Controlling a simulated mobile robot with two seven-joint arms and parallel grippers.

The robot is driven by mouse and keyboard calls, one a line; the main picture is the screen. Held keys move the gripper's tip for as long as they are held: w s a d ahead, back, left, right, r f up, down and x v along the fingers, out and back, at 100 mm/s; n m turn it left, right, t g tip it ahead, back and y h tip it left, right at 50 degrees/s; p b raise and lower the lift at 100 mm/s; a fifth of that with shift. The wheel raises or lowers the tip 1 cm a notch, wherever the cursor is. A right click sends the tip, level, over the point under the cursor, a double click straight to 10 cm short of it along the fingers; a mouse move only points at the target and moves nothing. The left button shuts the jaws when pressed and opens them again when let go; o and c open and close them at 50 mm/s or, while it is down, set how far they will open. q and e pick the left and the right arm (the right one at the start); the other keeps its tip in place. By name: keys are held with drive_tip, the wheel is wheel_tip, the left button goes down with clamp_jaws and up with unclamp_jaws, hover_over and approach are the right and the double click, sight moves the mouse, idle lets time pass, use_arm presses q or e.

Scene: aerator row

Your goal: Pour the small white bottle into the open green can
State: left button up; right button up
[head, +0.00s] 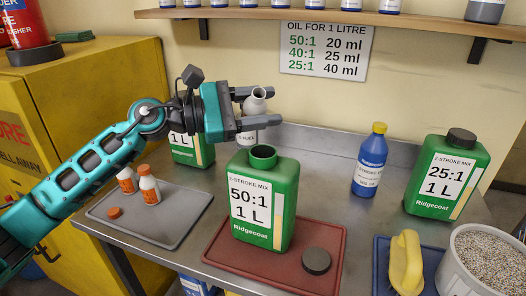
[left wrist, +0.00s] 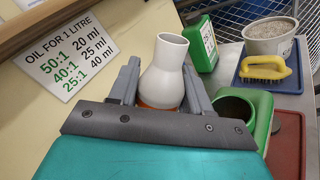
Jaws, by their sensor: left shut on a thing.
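The small white bottle (head: 256,103) is held by my left gripper (head: 268,107), whose jaws are closed around it. Its cap is off and its open neck points up, with the bottle roughly upright. In the left wrist view the white bottle (left wrist: 164,75) stands between the fingers, with some orange low on it. The open green can (head: 268,205), labelled 50:1, stands on a red tray (head: 222,250). Its open mouth is just below and in front of the bottle in the head view; it also shows in the left wrist view (left wrist: 262,112). My right gripper is not in view.
A black cap (head: 316,261) lies on the red tray. A grey tray (head: 180,232) holds white bottles (head: 149,187) and an orange cap (head: 114,213). A blue bottle (head: 370,160), a 25:1 can (head: 450,175), a yellow brush (head: 406,262) and a granule tub (head: 485,262) stand right.

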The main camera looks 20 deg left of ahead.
use_arm(q)
drive_tip(key=shift+f+m+b, duration=0.55)
drive_tip(key=shift+m+b, duration=0.05)
drive_tip(key=shift+b, duration=0.1)
drive_tip(key=shift+w+a+r+m, duration=0.2)
drive_tip(key=shift+r+m, duration=0.35)
drive_tip(key=shift+m, duration=0.45)
drive_tip(key=shift+w+f+m+b, duration=0.2)
drive_tip(key=shift+f+m+b, duration=0.15)
drive_tip(key=shift+m+b, duration=0.3)
drive_tip(key=shift+w+a+f+m+b, duration=0.15)
drive_tip(key=shift+f+m+b, duration=0.15)
drive_tip(key=shift+m+b, duration=0.65)
drive_tip(key=shift+f+m+b, duration=0.35)
drive_tip(key=shift+m+b, duration=0.25)
drive_tip(key=shift+b, duration=0.85)
drive_tip(key=shift+r+m+b, duration=0.15)
drive_tip(key=shift+m+b, duration=0.35)
drive_tip(key=shift+r+b, duration=0.15)
drive_tip(key=shift+b, duration=0.2)
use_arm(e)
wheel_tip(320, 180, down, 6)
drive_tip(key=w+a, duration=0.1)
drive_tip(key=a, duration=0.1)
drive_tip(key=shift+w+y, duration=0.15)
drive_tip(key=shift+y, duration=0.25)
